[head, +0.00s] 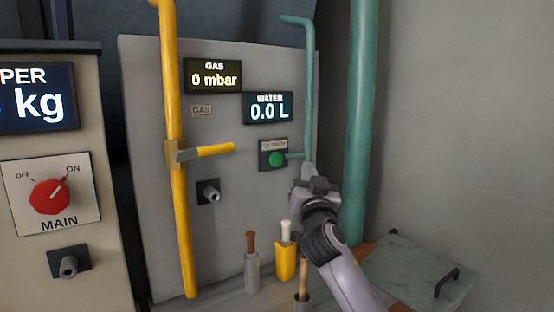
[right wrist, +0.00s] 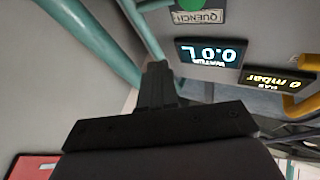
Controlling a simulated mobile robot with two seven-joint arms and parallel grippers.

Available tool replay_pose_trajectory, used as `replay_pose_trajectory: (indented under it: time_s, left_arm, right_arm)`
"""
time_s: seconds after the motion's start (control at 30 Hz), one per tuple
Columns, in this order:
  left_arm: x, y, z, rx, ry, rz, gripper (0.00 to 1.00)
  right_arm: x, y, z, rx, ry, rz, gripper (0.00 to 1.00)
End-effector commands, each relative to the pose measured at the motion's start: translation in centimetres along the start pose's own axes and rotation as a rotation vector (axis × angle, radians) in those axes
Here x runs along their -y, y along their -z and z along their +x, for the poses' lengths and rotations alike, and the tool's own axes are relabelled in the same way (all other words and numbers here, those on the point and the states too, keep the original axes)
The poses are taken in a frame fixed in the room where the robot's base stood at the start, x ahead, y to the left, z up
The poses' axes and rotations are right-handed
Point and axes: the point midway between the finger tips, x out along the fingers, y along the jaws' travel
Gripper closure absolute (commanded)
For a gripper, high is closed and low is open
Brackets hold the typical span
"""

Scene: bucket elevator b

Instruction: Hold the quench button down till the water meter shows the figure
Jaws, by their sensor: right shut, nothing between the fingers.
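The quench button (head: 276,159) is a round green button on a dark plate, on the grey panel below the water meter. The water meter (head: 268,109) reads 0.0 L; it also shows upside down in the right wrist view (right wrist: 208,53). My right gripper (head: 309,170) is shut and empty, a little right of and below the button, apart from it in the picture. In the right wrist view the QUENCH label (right wrist: 198,17) shows at the top, with the green button partly cut off above it. My left gripper is not in view.
A gas display (head: 213,76) reads 0 mbar. A yellow pipe (head: 172,200) with a lever valve stands left of the button. Teal pipes (head: 358,120) run close on the right. A red MAIN switch (head: 49,197) is far left. Handled tools stand in holders below.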

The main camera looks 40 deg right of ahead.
Motion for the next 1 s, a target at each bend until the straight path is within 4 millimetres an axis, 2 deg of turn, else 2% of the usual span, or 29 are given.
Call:
replay_pose_trajectory:
  time_s: [0.47,0.87,1.0]
  left_arm:
    - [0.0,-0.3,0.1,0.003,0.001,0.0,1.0]
    - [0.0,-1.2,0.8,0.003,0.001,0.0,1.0]
    - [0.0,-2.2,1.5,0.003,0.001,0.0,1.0]
  right_arm:
    - [0.3,-0.3,0.6,0.0,-0.001,0.002,1.0]
    - [2.5,-2.7,4.8,0.0,-0.001,0.0,1.0]
    - [3.1,-3.5,5.8,-0.001,-0.002,0.003,1.0]
